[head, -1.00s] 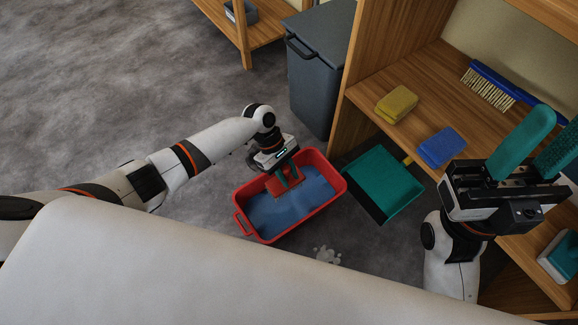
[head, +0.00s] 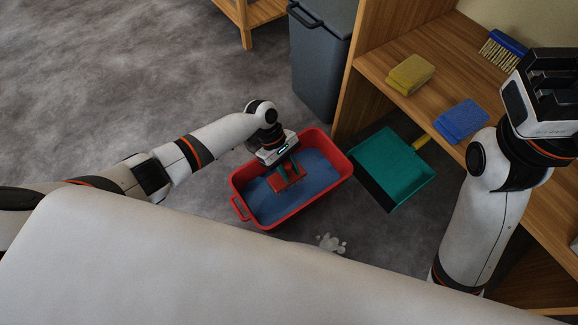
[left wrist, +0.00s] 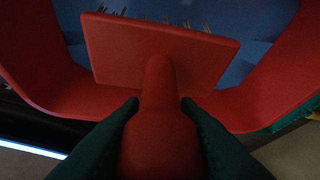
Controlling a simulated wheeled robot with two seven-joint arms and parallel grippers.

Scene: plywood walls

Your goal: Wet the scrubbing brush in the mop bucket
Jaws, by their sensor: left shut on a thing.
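The red bucket (head: 240,190), a wide tub holding blue water (head: 318,175), stands on the floor in the middle of the head view. The red scrubbing brush (head: 289,182) is inside it, at the water. In the left wrist view the brush (left wrist: 165,58) shows its flat block, some pale bristles at the far edge and a thick handle toward me. My left gripper (left wrist: 160,115) is shut on the handle with its green fingers. How deep the bristles sit is hard to tell. My right gripper (head: 548,95) is over the shelf at the right; its fingertips are not visible.
A teal dustpan (head: 392,168) lies right of the bucket. White suds or a small puddle (head: 331,243) are on the floor in front. The wooden shelf (head: 440,75) holds a yellow sponge (head: 409,74), a blue sponge (head: 461,121) and a blue brush (head: 502,48). A grey bin (head: 320,60) stands behind.

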